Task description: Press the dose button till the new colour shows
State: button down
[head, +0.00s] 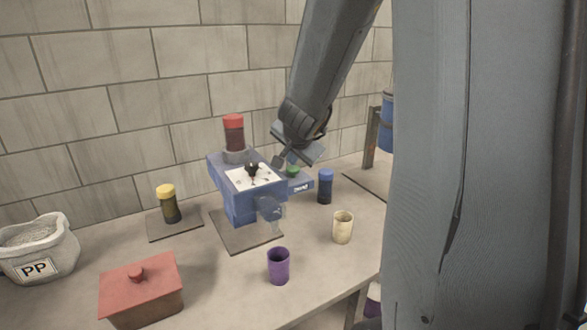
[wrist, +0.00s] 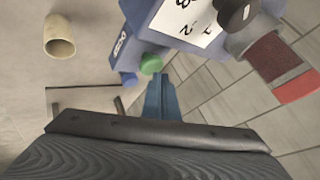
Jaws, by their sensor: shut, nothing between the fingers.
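A blue dosing machine (head: 262,198) stands on the bench with a black knob (head: 253,169) on its white numbered dial plate (head: 240,180). A red-capped canister (head: 234,132) sits upright in its grey collar. The green dose button (head: 292,170) is on a labelled side ledge (head: 300,185); the green button also shows in the wrist view (wrist: 151,63). My gripper (head: 277,161) is shut and empty, its tips close beside the button. In the wrist view the fingertips (wrist: 162,78) appear just short of the green button; contact cannot be told. A pale blue spout (head: 270,210) is at the machine's front.
A yellow-capped jar (head: 168,204) stands on a mat at left, a blue jar (head: 325,186) right of the machine. A purple cup (head: 278,266) and cream cup (head: 342,227) stand in front. A red lidded box (head: 142,292) and PP sack (head: 38,248) are at left. A block wall is behind.

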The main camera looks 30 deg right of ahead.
aim_at(294, 170)
jog(key=shift+f+b, duration=0.8)
dwell(0.7)
jog(key=shift+r, duration=0.1)
dwell(0.3)
jog(key=shift+r+p, duration=1.15)
jog(key=shift+p, duration=0.25)
notch_tip(294, 170, up, 5)
jog(key=p, duration=0.6)
